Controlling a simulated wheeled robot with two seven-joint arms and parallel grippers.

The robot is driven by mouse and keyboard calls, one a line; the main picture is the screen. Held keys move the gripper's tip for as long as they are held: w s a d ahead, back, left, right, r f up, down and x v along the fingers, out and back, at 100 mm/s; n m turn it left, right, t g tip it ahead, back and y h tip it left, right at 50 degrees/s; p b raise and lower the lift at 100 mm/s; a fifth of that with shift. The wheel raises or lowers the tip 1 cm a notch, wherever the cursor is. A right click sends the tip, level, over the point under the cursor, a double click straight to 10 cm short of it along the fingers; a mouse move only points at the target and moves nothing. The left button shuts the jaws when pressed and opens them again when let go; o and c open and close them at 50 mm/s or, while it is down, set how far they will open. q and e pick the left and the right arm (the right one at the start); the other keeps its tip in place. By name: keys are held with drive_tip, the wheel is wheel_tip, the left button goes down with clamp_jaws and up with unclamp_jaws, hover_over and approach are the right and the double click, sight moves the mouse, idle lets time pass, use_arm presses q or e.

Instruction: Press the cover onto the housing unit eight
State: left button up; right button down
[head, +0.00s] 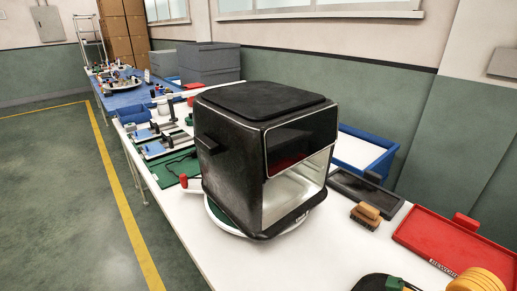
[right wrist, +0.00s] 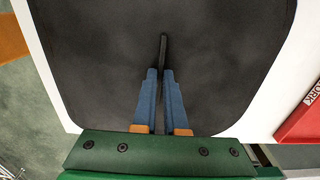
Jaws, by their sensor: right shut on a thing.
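The housing (head: 235,165), a large black fryer-like box with an open front and pale interior, stands upright on a round white base. A dark raised panel lies on its top. In the right wrist view my right gripper (right wrist: 163,78) has its blue fingers shut on a thin black upright piece (right wrist: 163,50), apparently the grip of the cover. A broad dark panel with rounded corners (right wrist: 90,60) fills the view behind it; I cannot tell whether the two are joined. A black shape with a green part shows at the head view's bottom edge. My left gripper is not in view.
A red tray (head: 470,245) and a dark shallow tray (head: 345,183) lie to the right, with a wooden brush (head: 366,213) between. A blue bin (head: 365,148) stands behind the housing. The white tabletop (head: 290,265) is clear in front.

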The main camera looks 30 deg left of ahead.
idle(0.4)
wheel_tip(320, 180, up, 5)
drive_tip(key=p, duration=0.3)
idle(0.4)
